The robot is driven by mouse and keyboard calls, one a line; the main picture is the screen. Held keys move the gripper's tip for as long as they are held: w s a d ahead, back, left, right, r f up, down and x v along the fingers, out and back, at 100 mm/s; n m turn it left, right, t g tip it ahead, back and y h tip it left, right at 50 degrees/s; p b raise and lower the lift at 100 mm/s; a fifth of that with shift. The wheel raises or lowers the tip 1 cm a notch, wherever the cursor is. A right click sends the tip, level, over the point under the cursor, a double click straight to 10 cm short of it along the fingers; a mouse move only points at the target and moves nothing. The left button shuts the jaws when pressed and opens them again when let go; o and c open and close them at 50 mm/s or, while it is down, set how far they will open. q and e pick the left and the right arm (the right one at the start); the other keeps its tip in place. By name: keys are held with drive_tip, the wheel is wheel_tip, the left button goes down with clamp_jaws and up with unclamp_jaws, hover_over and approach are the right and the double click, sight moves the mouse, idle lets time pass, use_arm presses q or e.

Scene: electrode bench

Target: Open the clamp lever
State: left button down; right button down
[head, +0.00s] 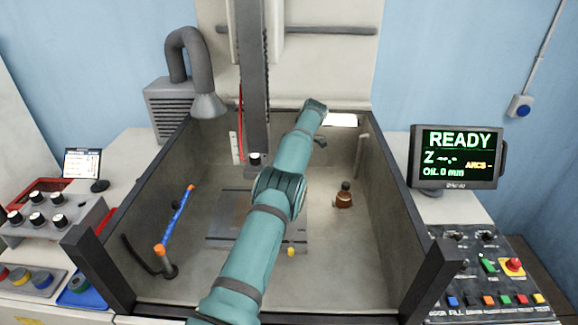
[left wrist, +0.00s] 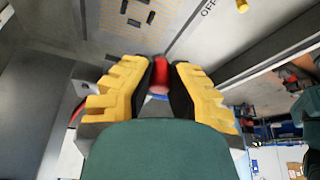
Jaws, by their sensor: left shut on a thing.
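In the left wrist view my left gripper (left wrist: 160,76) has its yellow, black-padded fingers closed on a red, rounded grip (left wrist: 160,68), which looks like the clamp lever's handle. The pads press on it from both sides. The rest of the lever is mostly hidden by the fingers and my wrist. In the head view a teal arm of mine crosses the middle of the tank and hides this gripper and the lever. My right gripper shows in neither view.
The grey tank (head: 398,190) has high walls around the work plate (head: 225,228). A vertical column (head: 254,75) hangs close left of my arm. A blue-and-orange hose (head: 180,213) stands left, and a small brown object (head: 344,198) right. The right tank floor is mostly clear.

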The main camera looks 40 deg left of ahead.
use_arm(q)
drive_tip(key=shift+s+a, duration=0.1)
drive_tip(key=shift+a, duration=0.05)
drive_tip(key=c, duration=0.9)
unclamp_jaws()
drive_tip(key=shift+f, duration=0.1)
drive_tip(key=shift+o, duration=0.2)
drive_tip(key=shift+a, duration=0.1)
drive_tip(key=shift+s+m, duration=0.1)
drive_tip(key=shift+m, duration=0.2)
